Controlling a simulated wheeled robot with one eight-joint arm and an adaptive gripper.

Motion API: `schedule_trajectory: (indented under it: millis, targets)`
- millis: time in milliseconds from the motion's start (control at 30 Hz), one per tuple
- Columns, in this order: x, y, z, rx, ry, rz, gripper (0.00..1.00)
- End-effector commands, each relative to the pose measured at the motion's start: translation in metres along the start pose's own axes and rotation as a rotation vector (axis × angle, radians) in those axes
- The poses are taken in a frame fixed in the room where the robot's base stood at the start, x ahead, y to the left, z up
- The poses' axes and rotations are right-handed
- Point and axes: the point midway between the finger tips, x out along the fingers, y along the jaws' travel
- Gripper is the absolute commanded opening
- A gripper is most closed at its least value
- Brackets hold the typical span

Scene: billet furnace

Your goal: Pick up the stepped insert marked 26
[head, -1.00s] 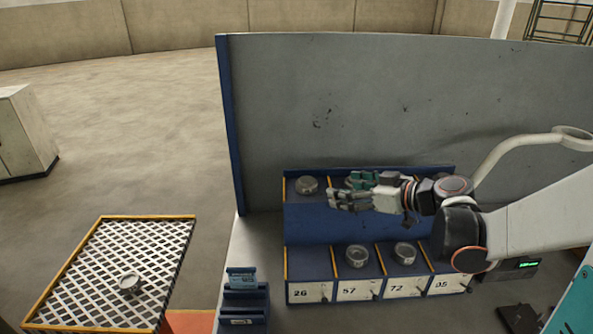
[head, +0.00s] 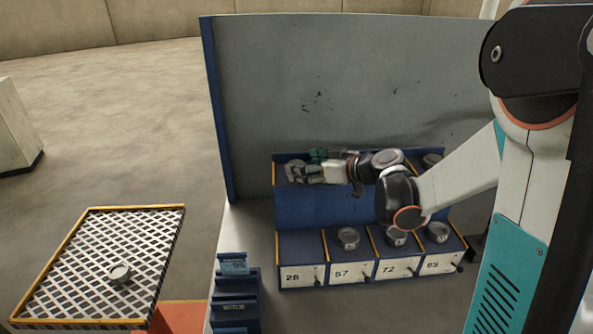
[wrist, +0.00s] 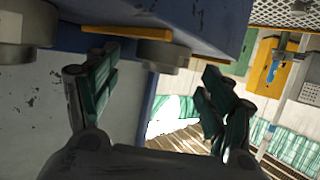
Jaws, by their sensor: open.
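A grey round metal insert (head: 292,165) sits in the left bay of the rack's upper shelf, partly hidden by my gripper. I cannot read a number on it. My gripper (head: 302,170) is open and empty, held level at that bay. In the wrist view, a round insert (wrist: 160,54) shows just beyond the open fingers (wrist: 160,88), towards the top and nearer the left finger; the fingers appear apart from it. The lower bay with the 26 label (head: 293,276) is empty.
Lower bays 57, 72 and a third at right hold inserts (head: 348,238). Another insert (head: 120,273) lies on the mesh-topped table (head: 95,247) at left. A small blue stepped holder (head: 235,285) stands beside the rack. A grey panel (head: 350,90) rises behind.

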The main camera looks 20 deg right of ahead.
Motion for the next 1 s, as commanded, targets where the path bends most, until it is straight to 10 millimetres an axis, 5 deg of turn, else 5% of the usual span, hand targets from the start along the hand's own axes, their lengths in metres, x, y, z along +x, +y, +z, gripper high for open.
schedule_trajectory:
  millis: [133, 367, 700, 1000]
  targets:
    - [0.019, -0.001, 0.001, -0.002, 0.0, -0.001, 0.74]
    - [0.021, 0.0, 0.0, 0.0, 0.0, 0.0, 0.74]
    - [0.02, 0.0, 0.0, 0.0, 0.001, 0.0, 0.05]
    - [0.019, 0.0, -0.003, 0.0, 0.001, 0.0, 0.05]
